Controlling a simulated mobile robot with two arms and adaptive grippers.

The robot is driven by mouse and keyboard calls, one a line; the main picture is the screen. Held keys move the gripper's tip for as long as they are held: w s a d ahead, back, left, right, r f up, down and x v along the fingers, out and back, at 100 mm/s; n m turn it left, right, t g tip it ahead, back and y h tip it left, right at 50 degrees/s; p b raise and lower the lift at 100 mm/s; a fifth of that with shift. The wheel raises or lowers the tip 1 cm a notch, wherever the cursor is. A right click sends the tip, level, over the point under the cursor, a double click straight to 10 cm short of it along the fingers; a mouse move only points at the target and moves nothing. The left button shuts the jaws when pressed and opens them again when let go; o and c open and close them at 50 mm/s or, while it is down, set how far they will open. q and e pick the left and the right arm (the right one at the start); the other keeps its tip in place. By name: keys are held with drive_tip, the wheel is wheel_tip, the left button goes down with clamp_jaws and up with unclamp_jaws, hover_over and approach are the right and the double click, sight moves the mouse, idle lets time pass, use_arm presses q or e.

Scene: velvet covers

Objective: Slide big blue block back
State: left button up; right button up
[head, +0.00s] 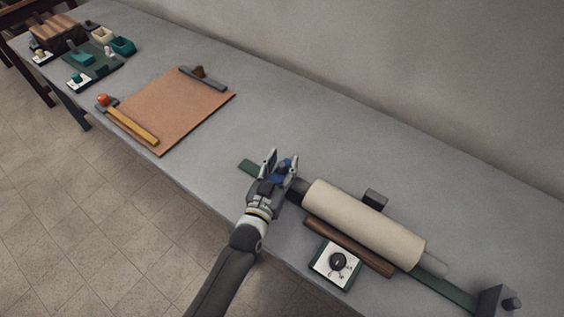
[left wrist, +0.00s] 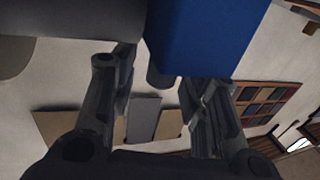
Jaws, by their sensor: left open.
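The big blue block (head: 285,165) sits by the left end of a large cream roller (head: 362,222), mostly hidden by my left gripper (head: 281,162). The left gripper is open, and its fingers show on either side of the blue in the head view. In the left wrist view the blue block (left wrist: 208,38) is large at the top, near the open fingertips. Whether they touch it cannot be told. My right gripper is in neither view.
A dark green strip (head: 447,290) runs beneath the roller, with a grey block (head: 496,302) at its right end. A brown bar (head: 348,246) and a white dial panel (head: 336,264) lie in front. A tan board (head: 172,108) lies farther left; the table behind the roller is mostly clear.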

use_arm(q)
clamp_jaws()
idle(0.3)
drive_tip(key=w+a+b, duration=0.2)
drive_tip(key=w+a, duration=0.5)
drive_tip(key=a, duration=0.3)
drive_tip(key=shift+w, duration=0.15)
drive_tip(key=shift+r, duration=0.1)
unclamp_jaws()
drive_tip(key=shift+w+a, duration=0.1)
drive_tip(key=shift+a, duration=0.05)
